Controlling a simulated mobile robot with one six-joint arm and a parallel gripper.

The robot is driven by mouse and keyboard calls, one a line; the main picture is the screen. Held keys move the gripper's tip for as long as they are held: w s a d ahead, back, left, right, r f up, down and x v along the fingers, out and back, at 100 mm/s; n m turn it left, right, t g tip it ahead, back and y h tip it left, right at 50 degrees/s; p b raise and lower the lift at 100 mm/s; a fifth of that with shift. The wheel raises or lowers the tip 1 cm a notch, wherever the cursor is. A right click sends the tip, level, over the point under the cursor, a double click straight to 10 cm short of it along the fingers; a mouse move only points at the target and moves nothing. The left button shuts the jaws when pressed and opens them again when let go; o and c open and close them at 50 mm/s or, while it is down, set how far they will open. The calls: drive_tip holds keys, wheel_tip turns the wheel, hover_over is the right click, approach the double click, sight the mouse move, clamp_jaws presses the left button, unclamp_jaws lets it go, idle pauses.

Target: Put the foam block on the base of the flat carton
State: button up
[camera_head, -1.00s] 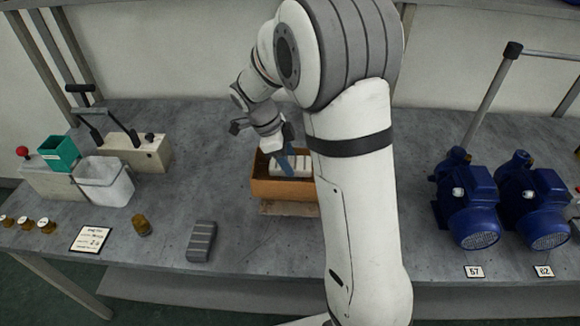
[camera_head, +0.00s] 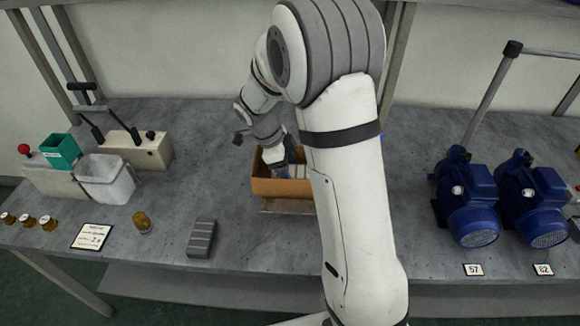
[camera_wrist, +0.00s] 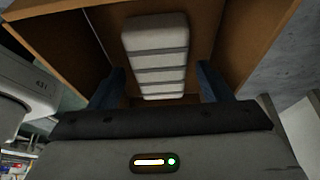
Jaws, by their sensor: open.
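A brown open-topped carton (camera_head: 283,188) stands on the bench, its right end hidden behind my arm. A pale ribbed block, which looks like the foam block (camera_wrist: 157,50), lies inside the carton in the wrist view. My gripper (camera_head: 285,168) is tilted down into the carton. In the wrist view its two blue fingers (camera_wrist: 160,88) are apart, one on each side of the block's near end. I cannot tell whether they touch it.
A white bin (camera_head: 103,180), a teal bin (camera_head: 60,152) and a lever device (camera_head: 137,148) stand at the left. A small brass part (camera_head: 142,222) is by a label card (camera_head: 91,237). Blue pumps (camera_head: 470,205) stand at the right. The bench behind the carton is clear.

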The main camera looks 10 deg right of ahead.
drive_tip(key=v, duration=1.2)
drive_tip(key=s+d+n+t+y, duration=0.2)
drive_tip(key=s+n, duration=0.8)
drive_tip(key=s, duration=0.1)
drive_tip(key=s+d+r+n+t+y, duration=0.1)
drive_tip(key=s+d+n+t+y, duration=0.1)
drive_tip(key=s+n, duration=0.9)
drive_tip(key=shift+s+d+r+n, duration=0.3)
drive_tip(key=shift+d+r, duration=0.05)
drive_tip(key=shift+d, duration=0.05)
